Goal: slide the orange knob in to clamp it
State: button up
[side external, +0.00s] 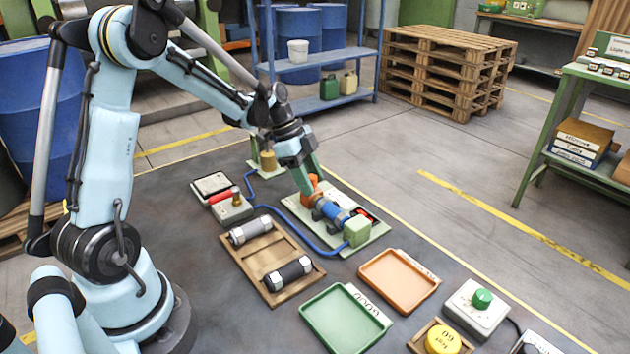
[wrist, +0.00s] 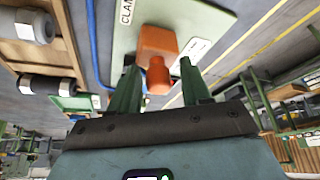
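The orange knob (wrist: 158,76) sticks out of an orange block (wrist: 157,42) on a pale green plate with a partly visible clamp label. In the side external view the orange part (side external: 309,184) stands at the far end of the plate (side external: 374,245), by a blue cylinder (side external: 336,213) and a green block (side external: 357,231). My gripper (wrist: 160,72) has its two green fingers apart, one on each side of the knob. A gap shows on the right; the left finger looks closer, and I cannot tell whether it touches. In the side external view my gripper (side external: 308,180) partly hides the knob.
A wooden tray (side external: 262,278) with two dark cylinders lies in front. A green tray (side external: 340,318) and an orange tray (side external: 400,280) lie nearer the camera. A blue hose (side external: 290,225) runs to the plate. A box with a red handle (side external: 232,208) stands to the left.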

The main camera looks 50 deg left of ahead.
jog(key=shift+a+f, duration=0.25)
jog(key=shift+f, duration=0.1)
jog(key=shift+r, duration=4.25)
jog(key=shift+s+d+r+y, duration=0.2)
jog(key=shift+s+d+y, duration=0.1)
jog(key=shift+d, duration=0.15)
jog(key=s+d+n+t+y, duration=0.3)
jog(key=s+d+n+t, duration=0.1)
jog(key=s+d+n, duration=0.7)
jog(key=shift+s+r+n+t+y, duration=0.2)
jog(key=shift+r+n+t+y, duration=0.1)
jog(key=shift+n+t, duration=0.15)
